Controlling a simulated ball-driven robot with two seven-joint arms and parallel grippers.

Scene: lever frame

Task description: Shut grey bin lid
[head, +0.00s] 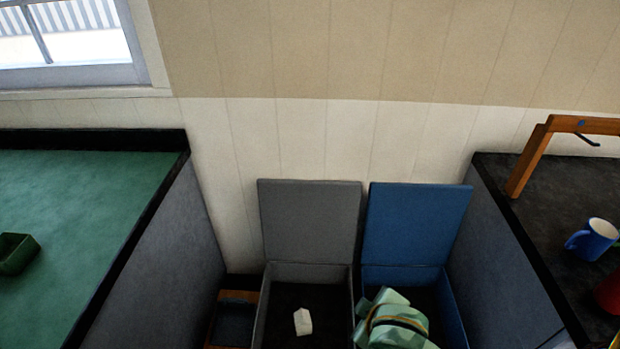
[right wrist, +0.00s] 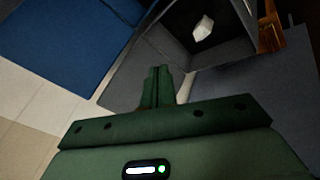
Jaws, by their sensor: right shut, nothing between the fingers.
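The grey bin (head: 260,320) stands in the head view with its grey lid (head: 310,222) raised, leaning back toward the wall. A small white block (head: 303,321) lies on its dark floor; it also shows in the right wrist view (right wrist: 203,27). My right gripper (right wrist: 158,72) is shut and empty in the right wrist view, with its fingertips near the grey bin and lid; I cannot tell whether they touch. Green parts of my right arm show at the bottom of the head view, over the blue bin. My left gripper is not in view.
A blue bin (head: 455,310) with its blue lid (head: 417,225) raised stands right beside the grey one. A green-topped counter (head: 90,200) is on the left. A dark counter (head: 560,195) on the right holds a blue mug (head: 597,238) and a wooden frame (head: 530,160).

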